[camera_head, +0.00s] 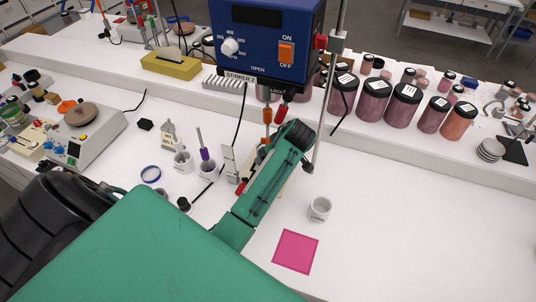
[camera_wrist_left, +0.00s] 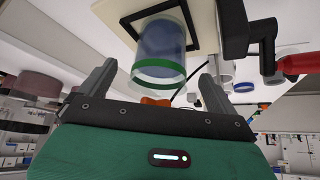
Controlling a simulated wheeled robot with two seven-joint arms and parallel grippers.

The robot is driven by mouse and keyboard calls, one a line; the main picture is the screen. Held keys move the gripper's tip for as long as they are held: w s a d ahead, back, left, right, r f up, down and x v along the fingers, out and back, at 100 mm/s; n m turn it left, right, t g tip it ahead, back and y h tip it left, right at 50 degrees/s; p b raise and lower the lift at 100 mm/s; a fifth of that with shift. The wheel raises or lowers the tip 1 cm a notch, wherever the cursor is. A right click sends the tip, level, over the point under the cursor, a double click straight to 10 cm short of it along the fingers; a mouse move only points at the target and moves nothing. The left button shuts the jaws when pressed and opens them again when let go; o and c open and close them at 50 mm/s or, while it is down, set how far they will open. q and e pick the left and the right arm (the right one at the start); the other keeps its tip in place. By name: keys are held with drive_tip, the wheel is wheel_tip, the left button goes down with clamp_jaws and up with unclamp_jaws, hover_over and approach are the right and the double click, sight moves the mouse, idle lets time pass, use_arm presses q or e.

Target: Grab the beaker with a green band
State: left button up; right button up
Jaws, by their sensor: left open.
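The beaker with a green band (camera_wrist_left: 160,50) shows in the left wrist view, clear with blue contents and a green ring near one end. It is on a cream plate (camera_wrist_left: 203,18) with a black square outline. My left gripper (camera_wrist_left: 158,82) is open, with one finger on each side of the beaker's banded end. The fingers look apart from the glass; I cannot tell how deep the beaker is between them. In the head view, my green left arm reaches under the blue stirrer and hides most of the beaker. My right gripper is not in view.
The blue stirrer box (camera_head: 265,40) and its metal rod (camera_head: 327,100) are close to my left arm. Dark-lidded jars (camera_head: 372,102) line the back. The right side of the table is clear.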

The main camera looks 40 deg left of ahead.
use_arm(q)
drive_tip(key=p+x, duration=0.1)
drive_tip(key=x, duration=0.2)
drive_tip(key=shift+a+r, duration=0.15)
drive_tip(key=shift+a, duration=0.05)
drive_tip(key=c, duration=1.3)
drive_tip(key=shift+w, duration=0.1)
